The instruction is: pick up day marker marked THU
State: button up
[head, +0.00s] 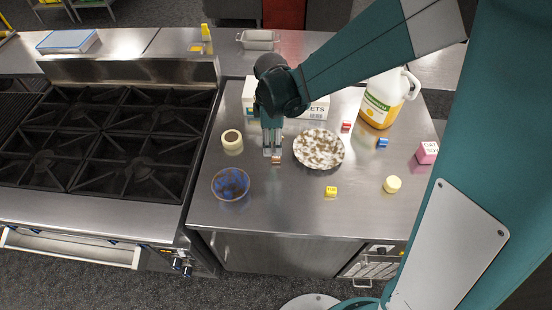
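Several small day markers lie on the steel counter (300,218): a red one (346,126), a blue one (383,142), a yellow one (331,191) and a brownish one (276,160). Their lettering is too small to read, so I cannot tell which is marked THU. My gripper (272,153) points down, with its fingertips right at the brownish marker. The fingers partly hide that marker. I cannot tell whether they are apart or shut on it.
A speckled plate (319,149) is close right of my gripper. A blue-patterned glass bowl (231,184) and a tape roll (232,141) are at left. A box (319,108), a jug (383,98), a pink block (427,152) and a pale-yellow cylinder (392,184) stand around.

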aim_at(276, 160)
jog(key=shift+f, duration=1.3)
jog(key=shift+f, duration=2.6)
jog(key=shift+c, duration=0.2)
jog(key=c, duration=0.8)
